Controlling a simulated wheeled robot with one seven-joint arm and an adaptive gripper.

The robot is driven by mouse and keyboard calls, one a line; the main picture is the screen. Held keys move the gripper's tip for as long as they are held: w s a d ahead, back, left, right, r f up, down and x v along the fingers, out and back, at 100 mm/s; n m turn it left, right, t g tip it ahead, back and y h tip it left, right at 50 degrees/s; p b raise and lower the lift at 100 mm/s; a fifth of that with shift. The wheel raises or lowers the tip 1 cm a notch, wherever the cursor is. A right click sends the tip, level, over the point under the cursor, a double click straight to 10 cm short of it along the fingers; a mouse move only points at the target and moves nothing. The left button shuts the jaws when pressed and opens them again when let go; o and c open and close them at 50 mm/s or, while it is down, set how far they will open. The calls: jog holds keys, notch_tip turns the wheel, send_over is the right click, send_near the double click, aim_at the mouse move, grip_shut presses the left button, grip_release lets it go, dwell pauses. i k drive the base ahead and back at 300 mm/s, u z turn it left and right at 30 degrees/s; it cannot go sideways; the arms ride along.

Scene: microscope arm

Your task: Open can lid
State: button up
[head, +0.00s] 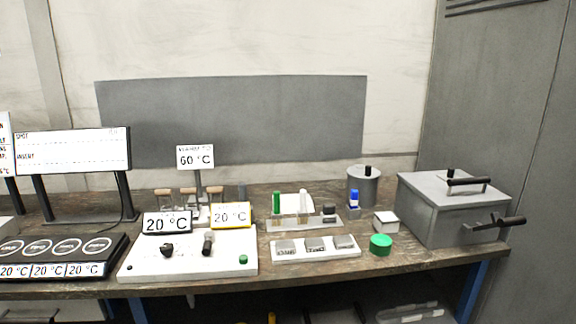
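A grey cylindrical can (363,188) stands at the back right of the bench. Its flat lid (363,171) is on it, with a small black knob (368,168) on top. The lid appears to sit level and closed on the can. A blue-capped item in front overlaps part of the can's lower left side. My gripper is not in view, and nothing is seen touching the can.
A large grey box (455,209) with black handles stands right of the can. A green cylinder (380,244), small white box (386,222), blue-capped item (354,200) and white tray (315,254) are in front. A white panel (188,264) with displays is left. The bench front edge is crowded.

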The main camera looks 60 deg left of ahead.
aim_at(364, 168)
jog(key=u, duration=1.8)
